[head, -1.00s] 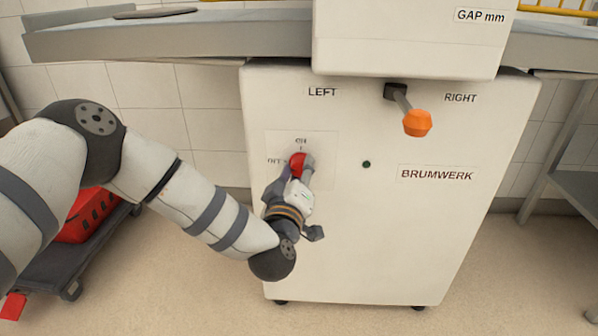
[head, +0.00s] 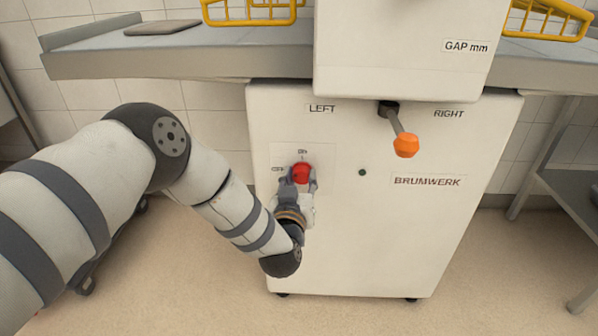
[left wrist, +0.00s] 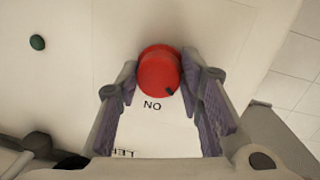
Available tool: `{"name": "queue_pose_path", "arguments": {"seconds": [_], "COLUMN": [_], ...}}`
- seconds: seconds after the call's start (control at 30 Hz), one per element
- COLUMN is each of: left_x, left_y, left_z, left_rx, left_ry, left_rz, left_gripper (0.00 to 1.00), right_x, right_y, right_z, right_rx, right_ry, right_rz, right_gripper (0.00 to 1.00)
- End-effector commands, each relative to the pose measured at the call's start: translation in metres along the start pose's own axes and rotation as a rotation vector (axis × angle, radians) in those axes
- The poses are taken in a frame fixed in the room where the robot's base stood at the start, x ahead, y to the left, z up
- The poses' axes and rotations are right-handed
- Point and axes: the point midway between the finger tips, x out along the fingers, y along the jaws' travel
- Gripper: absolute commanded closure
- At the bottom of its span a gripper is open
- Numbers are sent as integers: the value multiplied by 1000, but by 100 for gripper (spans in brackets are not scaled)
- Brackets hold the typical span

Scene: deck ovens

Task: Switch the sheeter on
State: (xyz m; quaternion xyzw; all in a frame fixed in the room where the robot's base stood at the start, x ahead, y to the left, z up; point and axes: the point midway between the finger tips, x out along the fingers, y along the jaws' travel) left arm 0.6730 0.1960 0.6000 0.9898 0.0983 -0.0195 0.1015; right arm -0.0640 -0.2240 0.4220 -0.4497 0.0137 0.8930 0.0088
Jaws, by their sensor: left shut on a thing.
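The sheeter (head: 400,230) is a white cabinet lettered BRUMWERK. Its red rotary switch knob (head: 301,172) is on the left of the front, with ON above it and OFF to its left. My left gripper (head: 299,181) is shut on the knob from below, with a finger on each side. In the left wrist view, the red knob (left wrist: 158,72) sits between the purple-padded fingertips of the gripper (left wrist: 162,78). A dark mark on the knob's rim points near the upside-down ON, slightly to its right. OFF is hidden there. My right gripper is not in view.
An orange-tipped lever (head: 405,145) sticks out at the upper front. A small dark green button (head: 362,172) is right of the knob. A grey conveyor table (head: 180,62) and yellow guards (head: 250,12) are above. The floor in front is clear.

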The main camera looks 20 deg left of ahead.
Motion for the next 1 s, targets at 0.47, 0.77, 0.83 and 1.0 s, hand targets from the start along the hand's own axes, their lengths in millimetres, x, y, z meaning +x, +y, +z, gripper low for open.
{"name": "queue_pose_path", "arguments": {"seconds": [0.47, 0.77, 0.83, 1.0], "left_x": [2, 2, 2, 2], "left_y": [4, 3, 3, 2], "left_z": [-8, -7, -6, -6], "left_rx": [450, 710, 762, 865], "left_ry": [-20, -40, -45, -52], "left_rz": [-30, -52, -55, -65], "left_gripper": [94, 94, 94, 94], "right_x": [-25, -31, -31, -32], "right_y": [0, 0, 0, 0], "right_z": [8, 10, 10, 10], "right_rx": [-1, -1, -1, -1], "right_ry": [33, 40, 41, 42], "right_rz": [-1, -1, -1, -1], "right_gripper": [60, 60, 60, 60]}}
